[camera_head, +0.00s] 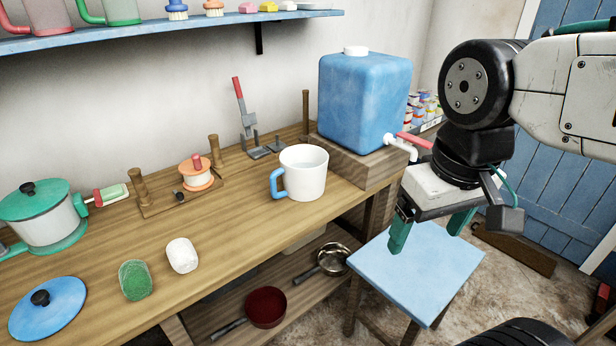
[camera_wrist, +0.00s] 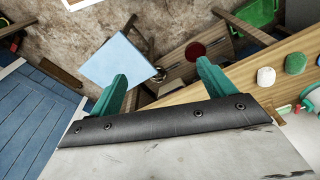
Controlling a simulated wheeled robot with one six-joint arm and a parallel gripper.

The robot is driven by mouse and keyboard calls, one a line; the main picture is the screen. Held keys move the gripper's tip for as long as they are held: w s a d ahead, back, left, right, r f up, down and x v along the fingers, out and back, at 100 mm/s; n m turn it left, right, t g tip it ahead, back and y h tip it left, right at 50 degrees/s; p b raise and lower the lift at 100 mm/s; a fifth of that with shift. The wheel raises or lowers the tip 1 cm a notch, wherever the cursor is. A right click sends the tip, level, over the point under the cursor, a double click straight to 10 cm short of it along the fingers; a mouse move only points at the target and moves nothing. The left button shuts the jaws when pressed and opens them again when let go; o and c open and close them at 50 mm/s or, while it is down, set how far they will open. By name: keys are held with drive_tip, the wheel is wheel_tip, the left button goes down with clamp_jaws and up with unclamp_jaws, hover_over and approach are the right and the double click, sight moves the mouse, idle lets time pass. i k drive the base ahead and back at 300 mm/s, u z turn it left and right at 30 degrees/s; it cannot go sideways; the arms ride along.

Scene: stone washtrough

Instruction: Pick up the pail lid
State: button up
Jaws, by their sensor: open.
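A round blue lid (camera_head: 48,308) with a black knob lies flat on the wooden bench at the lower left of the head view. A second lid, green with a black knob (camera_head: 30,198), sits on a white and green pot (camera_head: 50,230) behind it. I take the loose blue one for the pail lid. My gripper (camera_head: 425,242) is open and empty, pointing down above a blue stool at the right, far from both lids. Its green fingers also show in the wrist view (camera_wrist: 161,69). I cannot make out the blue lid there.
A green block (camera_head: 135,280) and a white block (camera_head: 182,255) lie right of the blue lid. A white mug (camera_head: 303,172) and a blue tank (camera_head: 364,98) stand further right. The blue stool (camera_head: 428,262) is beside the bench; pans lie on the lower shelf. A wall shelf (camera_head: 180,27) hangs above.

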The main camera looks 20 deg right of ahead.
sight(46, 310)
drive_tip(key=u, duration=0.5)
drive_tip(key=k, duration=0.65)
drive_tip(key=u, duration=0.8)
drive_tip(key=i, duration=1.6)
drive_tip(key=z, duration=0.5)
